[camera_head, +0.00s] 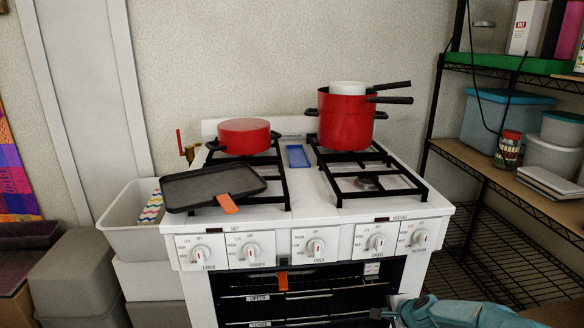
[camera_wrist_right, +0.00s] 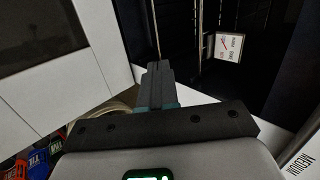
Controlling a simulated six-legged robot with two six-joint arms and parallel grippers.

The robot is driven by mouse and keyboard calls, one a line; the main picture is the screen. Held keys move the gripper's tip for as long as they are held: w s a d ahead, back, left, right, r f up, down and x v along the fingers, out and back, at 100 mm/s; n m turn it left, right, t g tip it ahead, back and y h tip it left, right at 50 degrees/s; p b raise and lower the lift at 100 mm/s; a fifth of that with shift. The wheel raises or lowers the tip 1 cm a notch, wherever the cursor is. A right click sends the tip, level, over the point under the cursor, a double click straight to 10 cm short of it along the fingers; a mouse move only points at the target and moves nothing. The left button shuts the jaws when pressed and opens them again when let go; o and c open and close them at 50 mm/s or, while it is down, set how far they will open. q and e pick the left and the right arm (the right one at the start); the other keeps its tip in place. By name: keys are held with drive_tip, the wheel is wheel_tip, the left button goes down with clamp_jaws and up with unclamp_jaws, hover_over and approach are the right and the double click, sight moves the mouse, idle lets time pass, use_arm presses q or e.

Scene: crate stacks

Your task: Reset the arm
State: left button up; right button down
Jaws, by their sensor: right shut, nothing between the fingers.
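My right arm comes in from the bottom right in the camera_head view. Its gripper (camera_head: 384,313) is low in front of the stove (camera_head: 330,212), by the right edge of the oven opening. In the right wrist view the fingers (camera_wrist_right: 158,70) are pressed together with nothing between them. A dark opening with thin metal bars and a white label (camera_wrist_right: 227,46) lies beyond the fingertips. My left gripper shows in neither view.
On the stove are stacked red pots (camera_head: 346,125), a red pan (camera_head: 243,137) and a dark griddle (camera_head: 190,188). Oven racks (camera_head: 330,291) show below the knobs. A wire shelf (camera_head: 520,185) stands at right, white crates (camera_head: 128,238) at left.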

drive_tip(key=s+a+f+n+g+y, duration=0.1)
drive_tip(key=s+a+f+n+g, duration=0.2)
drive_tip(key=s+a+f, duration=0.6)
drive_tip(key=s+a+f+n+g, duration=0.2)
drive_tip(key=s+a+n, duration=0.1)
drive_tip(key=s, duration=0.6)
drive_tip(key=s+a+f+n+g+y, duration=0.1)
drive_tip(key=s+a+n, duration=0.2)
drive_tip(key=s, duration=0.7)
drive_tip(key=s+a+f+n+g, duration=0.2)
drive_tip(key=s+a+n, duration=0.1)
drive_tip(key=s, duration=0.6)
wheel_tip(320, 180, up, 16)
drive_tip(key=s+n+p, duration=0.1)
drive_tip(key=n+p, duration=0.1)
drive_tip(key=p, duration=1.3)
drive_tip(key=shift+a+f+n+y, duration=0.15)
drive_tip(key=shift+a+n+y, duration=0.15)
